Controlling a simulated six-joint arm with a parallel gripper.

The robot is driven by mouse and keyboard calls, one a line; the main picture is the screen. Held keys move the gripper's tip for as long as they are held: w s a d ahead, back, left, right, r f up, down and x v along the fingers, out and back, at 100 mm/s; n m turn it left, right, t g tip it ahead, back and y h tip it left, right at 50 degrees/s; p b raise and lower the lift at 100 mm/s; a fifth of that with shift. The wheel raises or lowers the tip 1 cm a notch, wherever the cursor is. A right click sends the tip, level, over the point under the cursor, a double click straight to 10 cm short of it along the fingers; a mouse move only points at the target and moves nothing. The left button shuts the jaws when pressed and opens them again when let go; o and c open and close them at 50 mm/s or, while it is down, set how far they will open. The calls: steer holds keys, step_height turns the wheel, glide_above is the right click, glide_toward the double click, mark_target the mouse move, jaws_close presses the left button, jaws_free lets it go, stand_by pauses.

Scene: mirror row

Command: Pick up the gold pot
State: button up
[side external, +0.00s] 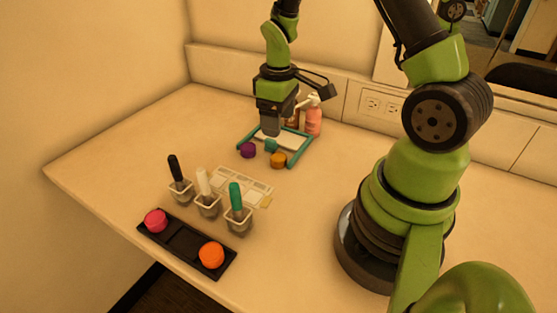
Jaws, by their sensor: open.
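My gripper (271,131) is open and points down over the tray area. It is above and behind the gold pot in the picture, close over the teal pot. The gold pot is clear of the fingers and shows in full. The gap between the fingertips is too small to see well.
Two bottles, one pink (313,119), stand behind the tray. Black (175,168), white (203,182) and teal (236,197) handled tools stand in clear cups. A black tray (183,241) holds a pink pot (156,220) and an orange pot (211,255).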

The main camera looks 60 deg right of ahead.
mark_target(278, 157)
step_height(278, 157, down, 10)
stand_by(0.6)
steer(key=shift+c, duration=0.2)
steer(key=c, duration=1)
